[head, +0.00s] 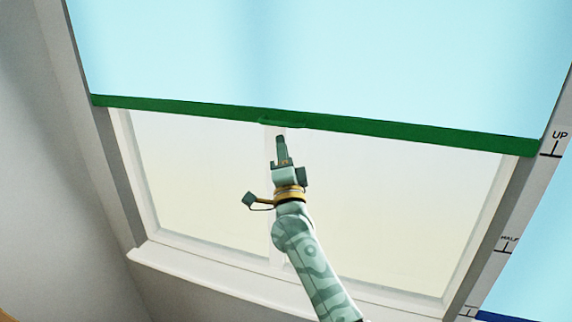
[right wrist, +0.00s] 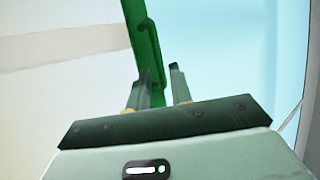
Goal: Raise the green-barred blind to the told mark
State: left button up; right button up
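The blind (head: 320,55) is a pale blue sheet with a green bar (head: 420,134) along its lower edge. The bar's right end is level with or just above the tick at the UP mark (head: 559,135). A small green pull (head: 283,123) sits mid-bar. My right gripper (head: 281,141) is just below it, pointing up. In the right wrist view, the pull (right wrist: 151,50) and bar run toward the space between the fingers (right wrist: 158,82). The fingers stand apart, with a gap beside the right finger; contact is unclear. My left gripper is not in view.
A HALF mark (head: 508,240) and a lower mark (head: 468,311) are on the right frame strip. The pale window (head: 200,180) shows below the bar, above a white sill (head: 190,280). Another blind with a blue bar (head: 500,317) is at lower right.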

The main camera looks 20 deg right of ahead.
jog(key=d+v, duration=0.1)
jog(key=v, duration=0.6)
jog(key=shift+s+a+p, duration=0.3)
jog(key=shift+s+a, duration=0.05)
jog(key=shift+a, duration=0.2)
jog(key=shift+f, duration=0.15)
